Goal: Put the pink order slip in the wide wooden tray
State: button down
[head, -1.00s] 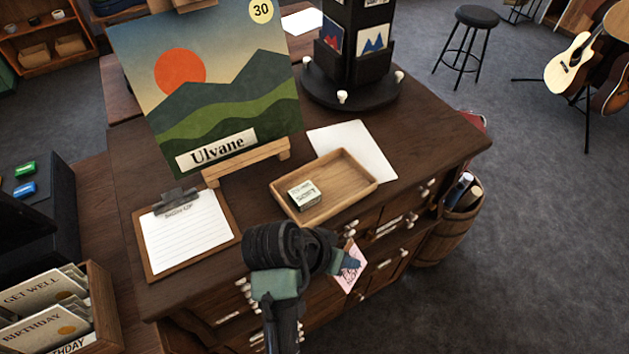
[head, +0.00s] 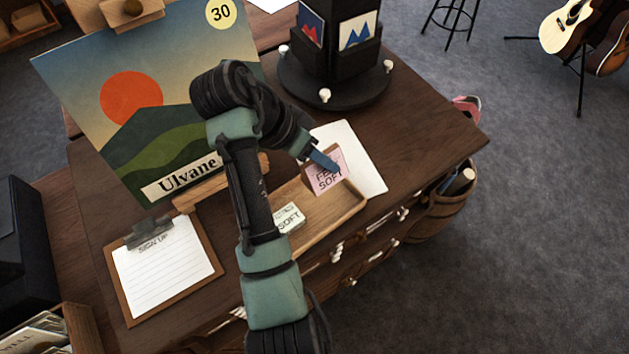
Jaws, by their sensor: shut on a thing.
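The pink order slip (head: 328,178) is held in my gripper (head: 322,160), whose blue fingers are shut on its upper edge. The slip hangs upright with dark lettering towards me, and it appears to be over the back right part of the wide wooden tray (head: 345,212). I cannot tell its exact height above the tray. The tray sits on the dark wooden counter. A small pale box marked SOFT (head: 289,218) lies in its left part. My arm hides the tray's left end.
A white sheet (head: 367,172) lies behind the tray. A black rotating card rack (head: 335,80) stands at the back. A landscape picture marked Ulvane (head: 110,80) leans on an easel at left. A sign-up clipboard (head: 165,268) lies at front left. A barrel (head: 440,205) stands right of the counter.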

jog(key=shift+s+f+p, duration=0.15)
jog(key=shift+f+p, duration=0.5)
jog(key=shift+f, duration=0.3)
jog(key=shift+f+p, duration=0.7)
jog(key=shift+f, duration=2.4)
jog(key=shift+f, duration=0.1)
jog(key=c, duration=0.5)
grip_release()
jog(key=p+v, duration=0.2)
jog(key=v, duration=1)
